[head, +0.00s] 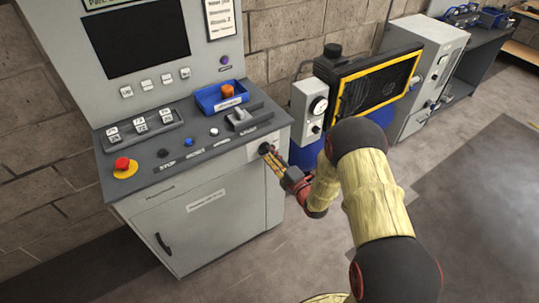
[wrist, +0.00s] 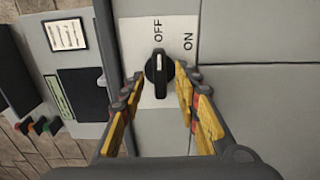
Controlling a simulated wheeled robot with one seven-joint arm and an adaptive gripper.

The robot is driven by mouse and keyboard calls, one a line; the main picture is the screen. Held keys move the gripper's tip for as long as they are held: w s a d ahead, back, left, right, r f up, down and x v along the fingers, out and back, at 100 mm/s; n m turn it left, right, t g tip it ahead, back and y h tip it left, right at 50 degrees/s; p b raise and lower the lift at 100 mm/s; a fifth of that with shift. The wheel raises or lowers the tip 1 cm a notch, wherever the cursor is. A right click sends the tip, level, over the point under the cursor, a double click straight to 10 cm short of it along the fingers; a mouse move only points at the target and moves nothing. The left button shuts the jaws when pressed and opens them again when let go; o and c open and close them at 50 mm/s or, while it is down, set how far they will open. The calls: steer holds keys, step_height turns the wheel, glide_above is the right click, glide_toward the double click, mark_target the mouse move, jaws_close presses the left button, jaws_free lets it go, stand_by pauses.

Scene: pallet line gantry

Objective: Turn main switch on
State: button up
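The main switch is a black rotary knob (wrist: 157,74) on a pale plate marked OFF and ON. Its handle lies along the picture's vertical, with its white mark toward OFF. In the head view the switch (head: 265,148) sits on the console's right front, partly behind my fingertips. My gripper (wrist: 159,76) is open, with one yellow-and-red finger on each side of the knob. A gap shows between each finger and the knob in the wrist view. In the head view my gripper (head: 270,158) points at the plate from the right.
The grey console (head: 205,210) carries a red emergency button (head: 122,164), a blue tray (head: 219,97) and a lever (head: 240,115). Right of it stand a gauge box (head: 309,108) and a yellow-framed unit (head: 380,83). Open floor (head: 460,215) lies at the right.

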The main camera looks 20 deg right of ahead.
steer(key=shift+x, duration=0.85)
steer(key=shift+c, duration=1.4)
jaws_close()
